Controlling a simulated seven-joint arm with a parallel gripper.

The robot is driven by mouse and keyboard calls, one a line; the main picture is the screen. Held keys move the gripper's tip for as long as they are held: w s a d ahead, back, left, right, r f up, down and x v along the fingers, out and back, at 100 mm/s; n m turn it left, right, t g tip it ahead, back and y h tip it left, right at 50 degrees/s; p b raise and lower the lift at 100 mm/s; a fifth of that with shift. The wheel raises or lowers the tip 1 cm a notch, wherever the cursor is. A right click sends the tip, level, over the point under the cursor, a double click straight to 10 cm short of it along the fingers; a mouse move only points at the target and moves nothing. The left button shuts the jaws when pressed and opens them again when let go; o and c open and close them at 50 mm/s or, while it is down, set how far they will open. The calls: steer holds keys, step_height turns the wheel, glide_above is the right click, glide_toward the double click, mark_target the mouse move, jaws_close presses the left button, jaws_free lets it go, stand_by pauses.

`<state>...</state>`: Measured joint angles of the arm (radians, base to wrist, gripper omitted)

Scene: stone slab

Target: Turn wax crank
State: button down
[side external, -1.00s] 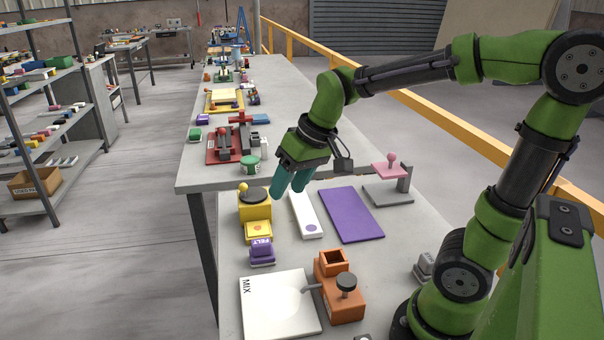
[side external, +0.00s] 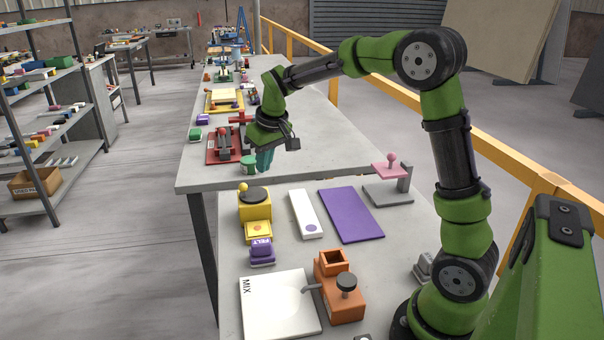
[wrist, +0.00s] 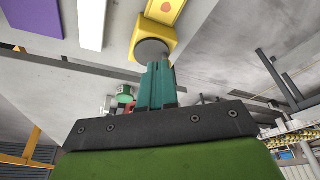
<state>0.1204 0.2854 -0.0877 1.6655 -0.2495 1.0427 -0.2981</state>
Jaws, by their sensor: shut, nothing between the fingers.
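A yellow block (side external: 256,210) stands on the near slab, with a dark round disc (side external: 254,195) and a yellow knob (side external: 243,188) on top. It looks like a crank, but no label saying wax is readable. In the wrist view, the yellow block (wrist: 155,35) is at the top, its grey disc (wrist: 152,49) just beyond my fingertips. My gripper (side external: 264,169) has teal fingers, shut and empty, pointing down over the far slab. It is beyond the yellow block, apart from it and close beside a green can (side external: 248,166). The knob is not clear in the wrist view.
A red fixture (side external: 222,145) stands left of my gripper on the far slab. On the near slab are a white strip (side external: 304,210), purple mat (side external: 349,213), pink-topped stand (side external: 388,170), orange block (side external: 338,292), purple FELT block (side external: 262,250) and white MIX board (side external: 275,305).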

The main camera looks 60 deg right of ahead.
glide_toward(252, 201)
step_height(252, 201, down, 2)
steer(key=s, duration=0.1)
steer(key=shift+w+d+f, duration=0.1)
steer(key=shift+w+f, duration=0.1)
steer(key=shift+w, duration=0.45)
steer(key=shift+w+d+f, duration=0.1)
steer(key=shift+w+f, duration=0.1)
steer(key=shift+w, duration=0.45)
steer(key=shift+w+d+f, duration=0.1)
steer(key=shift+w+f, duration=0.1)
steer(key=shift+w, duration=0.45)
steer(key=shift+w+a+m, duration=0.2)
steer(key=shift+m, duration=0.6)
